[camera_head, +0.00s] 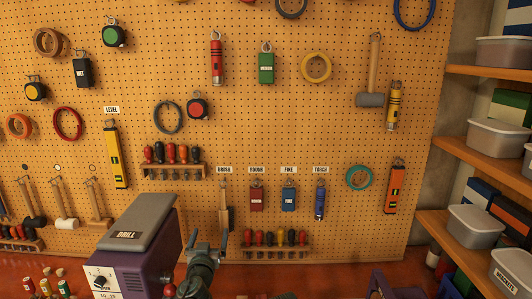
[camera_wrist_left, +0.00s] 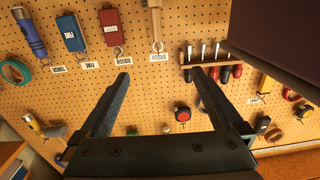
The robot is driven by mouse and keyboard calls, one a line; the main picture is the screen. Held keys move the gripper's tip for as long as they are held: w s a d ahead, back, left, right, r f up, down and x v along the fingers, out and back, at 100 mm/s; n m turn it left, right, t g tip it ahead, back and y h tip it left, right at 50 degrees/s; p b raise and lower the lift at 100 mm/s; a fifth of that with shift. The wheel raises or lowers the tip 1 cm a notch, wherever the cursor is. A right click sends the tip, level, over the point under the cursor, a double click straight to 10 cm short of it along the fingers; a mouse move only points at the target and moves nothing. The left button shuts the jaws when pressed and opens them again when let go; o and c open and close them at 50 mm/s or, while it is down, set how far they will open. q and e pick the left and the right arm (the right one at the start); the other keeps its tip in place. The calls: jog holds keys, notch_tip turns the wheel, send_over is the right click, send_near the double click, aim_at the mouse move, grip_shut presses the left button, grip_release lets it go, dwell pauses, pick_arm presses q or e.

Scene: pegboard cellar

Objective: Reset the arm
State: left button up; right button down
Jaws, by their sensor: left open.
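My left gripper (camera_head: 206,240) is low in the middle of the head view, just right of the drill machine (camera_head: 120,250). Its two fingers are apart and point toward the pegboard (camera_head: 270,130). In the left wrist view the gripper (camera_wrist_left: 160,76) is open, with nothing between its fingers. Behind them is the pegboard, seen upside down. A red block (camera_wrist_left: 115,28), a blue block (camera_wrist_left: 71,33) and a blue torch (camera_wrist_left: 29,33) hang to the left there. My right gripper is in neither view.
A screwdriver rack (camera_head: 275,252) is right of the gripper. A hanging brush-like tool (camera_head: 224,205) is close behind it. A dark mass fills the wrist view's upper right corner. Shelves (camera_head: 485,148) with grey bins stand at the right. Small bottles (camera_head: 45,287) stand at lower left.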

pick_arm(q)
jog(key=s+d+f+g+y, duration=0.1)
jog(key=s+f+g+y, duration=0.1)
jog(key=s+f+g, duration=0.45)
jog(key=s+d+f+g+y, duration=0.1)
jog(key=s+f+g, duration=0.3)
jog(key=f, duration=0.6)
jog(key=s+d+f+m+g+h, duration=0.1)
jog(key=s+d+f+m+g, duration=0.15)
jog(key=s+d+g, duration=0.4)
jog(key=s+d+f+m+g+h, duration=0.1)
jog(key=s+d+f+m, duration=0.15)
jog(key=s, duration=0.65)
notch_tip(320, 180, down, 12)
jog(key=b, duration=1.1)
jog(key=shift+w+n+b, duration=0.15)
jog(key=shift+n+b, duration=0.2)
jog(key=shift+n, duration=0.05)
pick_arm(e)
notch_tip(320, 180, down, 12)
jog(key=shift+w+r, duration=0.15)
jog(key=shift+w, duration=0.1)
pick_arm(q)
jog(key=shift+a+r, duration=0.1)
